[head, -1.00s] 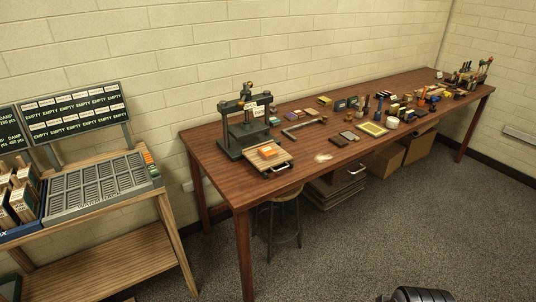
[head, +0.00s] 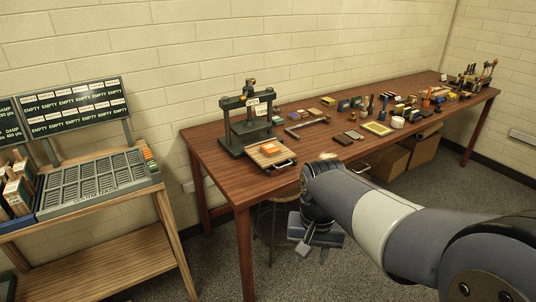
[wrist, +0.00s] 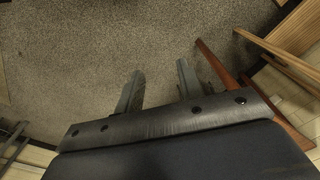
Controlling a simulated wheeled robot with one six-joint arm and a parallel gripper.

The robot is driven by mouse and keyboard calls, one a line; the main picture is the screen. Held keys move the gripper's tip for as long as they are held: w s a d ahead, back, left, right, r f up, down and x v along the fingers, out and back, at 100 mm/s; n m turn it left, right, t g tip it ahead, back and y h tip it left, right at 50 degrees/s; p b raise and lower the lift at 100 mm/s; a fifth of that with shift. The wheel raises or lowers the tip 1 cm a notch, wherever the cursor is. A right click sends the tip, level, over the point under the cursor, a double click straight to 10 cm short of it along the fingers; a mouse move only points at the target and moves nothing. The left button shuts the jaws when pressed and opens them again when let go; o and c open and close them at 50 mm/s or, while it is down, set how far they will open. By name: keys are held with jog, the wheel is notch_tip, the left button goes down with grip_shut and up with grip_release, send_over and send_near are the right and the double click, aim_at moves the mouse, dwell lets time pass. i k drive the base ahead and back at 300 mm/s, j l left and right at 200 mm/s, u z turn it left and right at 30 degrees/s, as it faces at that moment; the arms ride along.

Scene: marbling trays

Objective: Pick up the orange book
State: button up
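A small orange book (head: 268,149) lies flat on the light wooden board (head: 282,157) of a dark green press (head: 240,135), near the left end of the long brown table. My gripper (head: 314,252) hangs in front of the table, below and to the right of the book, well apart from it. In the wrist view my gripper (wrist: 160,68) points down at the grey carpet. Its two fingers are apart with nothing between them. The orange book cannot be made out in the wrist view.
The long table (head: 222,172) carries several tools, blocks and pots towards its right end. A stool (head: 270,235) stands under it, partly behind my arm. A wooden stand with a grey slotted tray (head: 95,188) is at left. Carpet is clear between stand and table.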

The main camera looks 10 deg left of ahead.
aim_at(270, 149)
jog(key=i+l+u, duration=0.1)
jog(key=i+u, duration=0.2)
jog(key=u, duration=0.2)
jog(key=i+l+u, duration=0.15)
jog(key=u, duration=0.3)
jog(key=i+l+u, duration=0.1)
jog(key=i+l, duration=0.6)
jog(key=i+l+u, duration=0.15)
jog(key=i+l, duration=0.2)
jog(key=l, duration=0.2)
jog(key=i+l, duration=0.3)
jog(key=l, duration=0.15)
jog(key=i+l+u, duration=0.15)
jog(key=i+l, duration=0.2)
jog(key=l, duration=0.1)
